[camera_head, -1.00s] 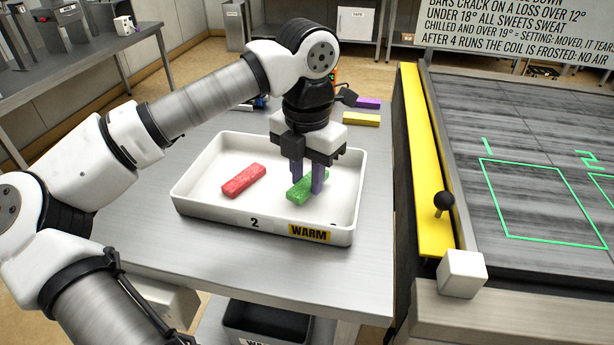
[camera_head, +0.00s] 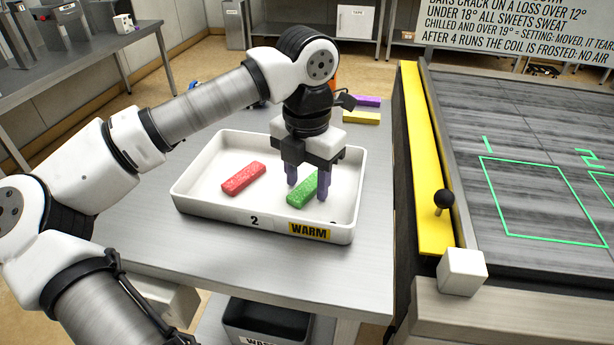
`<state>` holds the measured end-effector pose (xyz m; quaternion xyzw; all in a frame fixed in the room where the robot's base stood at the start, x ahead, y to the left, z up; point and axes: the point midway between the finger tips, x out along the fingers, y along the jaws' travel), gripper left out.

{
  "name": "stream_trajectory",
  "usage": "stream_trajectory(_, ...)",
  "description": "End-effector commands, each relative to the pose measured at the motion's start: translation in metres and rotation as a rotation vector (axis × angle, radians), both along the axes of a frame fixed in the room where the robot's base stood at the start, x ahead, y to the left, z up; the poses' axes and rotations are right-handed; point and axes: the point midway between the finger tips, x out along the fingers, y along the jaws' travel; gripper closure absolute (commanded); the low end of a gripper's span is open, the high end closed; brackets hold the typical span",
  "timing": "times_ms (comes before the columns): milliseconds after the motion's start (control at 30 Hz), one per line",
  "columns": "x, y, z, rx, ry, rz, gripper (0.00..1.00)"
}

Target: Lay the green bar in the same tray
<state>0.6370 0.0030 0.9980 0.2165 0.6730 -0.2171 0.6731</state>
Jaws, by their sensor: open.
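The green bar (camera_head: 302,192) lies in the white tray (camera_head: 215,215) marked 2 and WARM, in the right part of its floor. A red bar (camera_head: 243,178) lies in the same tray, to the left of the green bar and apart from it. My gripper (camera_head: 307,190) is open. Its purple fingers stand apart on either side of the green bar, low in the tray, and partly cover the bar. I cannot tell whether a finger touches it.
A yellow bar (camera_head: 361,118) and a purple bar (camera_head: 367,101) lie behind the tray on the metal table (camera_head: 140,245). To the right stands a machine with a yellow edge (camera_head: 428,180), a black knob (camera_head: 444,200) and a dark bed with green outlines.

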Motion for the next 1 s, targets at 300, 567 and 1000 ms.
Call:
stream_trajectory(300, 0.001, 0.0, 0.058, 0.001, -0.003, 0.002, 0.52)
stream_trajectory(567, 0.001, 0.0, 0.106, 0.001, -0.002, 0.002, 0.52)
stream_trajectory(1000, 0.0, 0.0, 0.122, 0.0, 0.0, -0.001, 0.52)
